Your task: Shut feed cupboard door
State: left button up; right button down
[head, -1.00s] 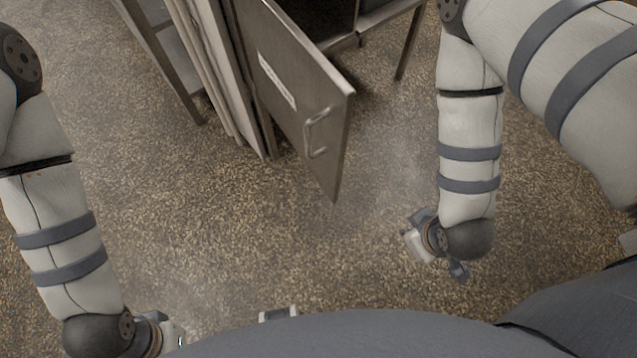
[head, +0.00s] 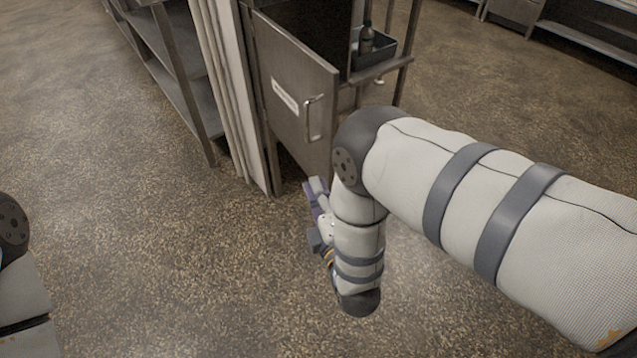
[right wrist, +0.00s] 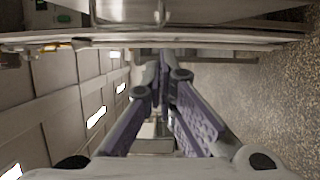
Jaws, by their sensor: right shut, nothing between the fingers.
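The feed cupboard door (head: 290,92) is a grey metal panel with a white label and a bar handle (head: 315,118). It stands open, swung out from the dark cupboard interior (head: 315,25). My right gripper (head: 315,190) is shut and empty, low by the door's bottom edge; I cannot tell whether it touches the door. In the right wrist view the purple-padded fingers (right wrist: 163,65) are together, and a flat panel edge (right wrist: 190,38) crosses above them. My left gripper is outside the head view; only part of my left arm shows at the left edge.
A shelf with a dark tray (head: 375,52) holding a bottle (head: 366,38) adjoins the cupboard on the right. Pale upright panels (head: 222,90) and a metal rack (head: 178,70) stand on its left. The speckled floor (head: 180,270) in front is clear.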

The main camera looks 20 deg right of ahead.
send_near(313, 141)
jog(key=w+a, duration=0.3)
jog(key=w, duration=0.1)
jog(key=d, duration=0.1)
jog(key=w+d, duration=0.1)
jog(key=d, duration=0.1)
jog(key=shift+w, duration=0.25)
jog(key=shift+d, duration=0.35)
jog(key=shift+f, duration=0.1)
